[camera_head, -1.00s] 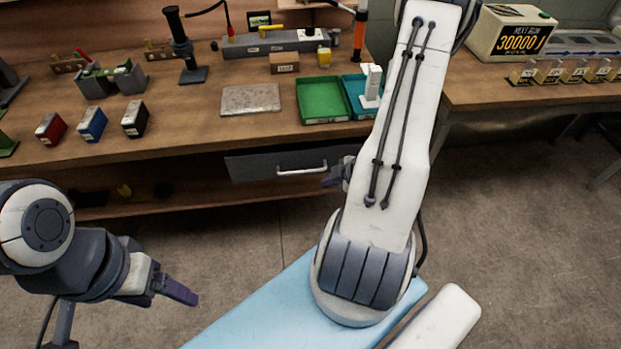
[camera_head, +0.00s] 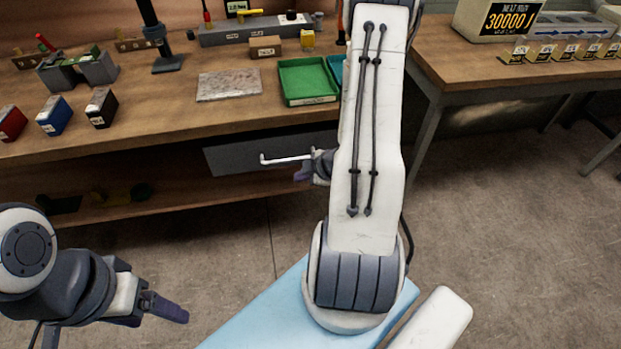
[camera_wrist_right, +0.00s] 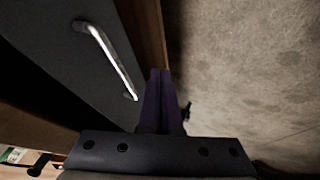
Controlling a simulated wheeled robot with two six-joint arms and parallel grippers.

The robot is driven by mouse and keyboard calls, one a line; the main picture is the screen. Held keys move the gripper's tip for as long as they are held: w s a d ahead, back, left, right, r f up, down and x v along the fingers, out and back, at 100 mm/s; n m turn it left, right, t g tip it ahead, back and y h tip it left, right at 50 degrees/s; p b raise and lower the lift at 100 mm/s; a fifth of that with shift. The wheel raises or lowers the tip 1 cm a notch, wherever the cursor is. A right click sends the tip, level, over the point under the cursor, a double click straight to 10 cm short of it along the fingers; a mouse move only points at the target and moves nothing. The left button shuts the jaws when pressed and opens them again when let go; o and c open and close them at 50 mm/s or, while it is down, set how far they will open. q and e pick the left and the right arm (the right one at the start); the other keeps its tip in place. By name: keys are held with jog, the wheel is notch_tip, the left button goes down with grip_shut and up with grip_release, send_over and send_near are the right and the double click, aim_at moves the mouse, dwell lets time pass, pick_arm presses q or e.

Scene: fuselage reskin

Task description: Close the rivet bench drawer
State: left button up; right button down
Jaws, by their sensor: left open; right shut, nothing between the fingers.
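The rivet bench drawer (camera_head: 225,159) has a dark grey front under the bench top, left of my right arm in the head view. I cannot tell how far it stands out. Its pale bar handle (camera_head: 285,158) shows left of my right gripper (camera_head: 305,171); the wrist view shows the handle (camera_wrist_right: 112,58) and drawer front (camera_wrist_right: 50,55) too. My right gripper (camera_wrist_right: 160,103) is shut and empty, its purple fingers together beside the handle, not around it. Contact with the drawer is unclear. My left gripper (camera_head: 165,307) is open and empty, low at the left, away from the bench.
The wooden bench (camera_head: 180,112) carries a green tray (camera_head: 307,80), a grey plate (camera_head: 229,84) and several small boxes. A second table (camera_head: 470,78) stands at the right with a display box (camera_head: 498,18). The floor (camera_head: 500,210) at the right is clear.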

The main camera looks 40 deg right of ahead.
aim_at(292, 150)
jog(key=shift+w+d+r+p, duration=0.25)
jog(key=shift+w+d+p, duration=0.2)
jog(key=shift+w, duration=0.4)
jog(key=shift+w+d+r+p, duration=0.25)
jog(key=shift+w+d, duration=0.3)
jog(key=shift+w, duration=0.3)
jog(key=w+d+p, duration=0.1)
jog(key=w, duration=0.1)
jog(key=w+d+p, duration=0.1)
jog(key=shift+w+d+r, duration=0.1)
jog(key=shift+w+d, duration=0.05)
jog(key=shift+w, duration=0.2)
jog(key=shift+w+d, duration=0.35)
jog(key=shift+w, duration=0.15)
